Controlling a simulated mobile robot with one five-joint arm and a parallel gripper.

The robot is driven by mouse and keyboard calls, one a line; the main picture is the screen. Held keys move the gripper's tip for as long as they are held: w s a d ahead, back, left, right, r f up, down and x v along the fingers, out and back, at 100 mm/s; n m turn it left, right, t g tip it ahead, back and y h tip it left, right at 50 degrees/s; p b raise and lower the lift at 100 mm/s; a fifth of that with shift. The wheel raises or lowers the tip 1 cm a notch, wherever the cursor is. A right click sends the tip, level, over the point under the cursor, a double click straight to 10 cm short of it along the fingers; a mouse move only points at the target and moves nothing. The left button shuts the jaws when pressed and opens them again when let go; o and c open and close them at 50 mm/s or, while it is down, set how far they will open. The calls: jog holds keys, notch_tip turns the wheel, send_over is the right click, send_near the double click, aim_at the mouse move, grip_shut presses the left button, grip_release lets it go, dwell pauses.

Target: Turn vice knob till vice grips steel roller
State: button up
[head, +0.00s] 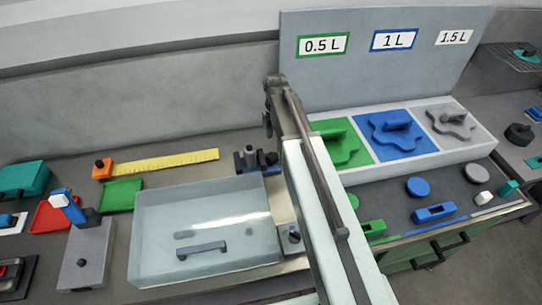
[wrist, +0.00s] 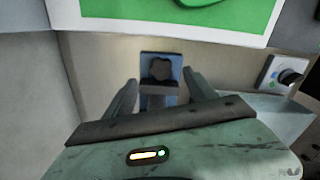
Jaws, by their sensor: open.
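The vice appears to be the small blue block with dark and grey parts (head: 270,160) behind the clear-lidded box in the head view. In the wrist view, a blue piece (wrist: 175,60) carries a dark lobed knob (wrist: 160,69), seen ahead between my fingers. A grey upright part (head: 249,157) on the vice may be the steel roller; whether the jaws touch it cannot be told. My gripper (wrist: 161,82) is open in the wrist view, one finger on each side of the knob, with no contact visible. My arm hides part of the bench in the head view.
A clear-lidded box (head: 160,225) stands in front of the vice. A yellow ruler (head: 170,162) and a green tray (head: 121,195) lie to the left. Green (head: 345,150), blue (head: 402,140) and grey (head: 452,122) lobed pieces sit on a raised panel to the right.

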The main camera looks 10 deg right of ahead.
aim_at(274, 155)
jog(key=f+b, duration=0.7)
jog(key=shift+s+a+f, duration=0.1)
jog(key=shift+a+f, duration=0.15)
jog(key=shift+f, duration=0.1)
jog(key=shift+r, duration=0.1)
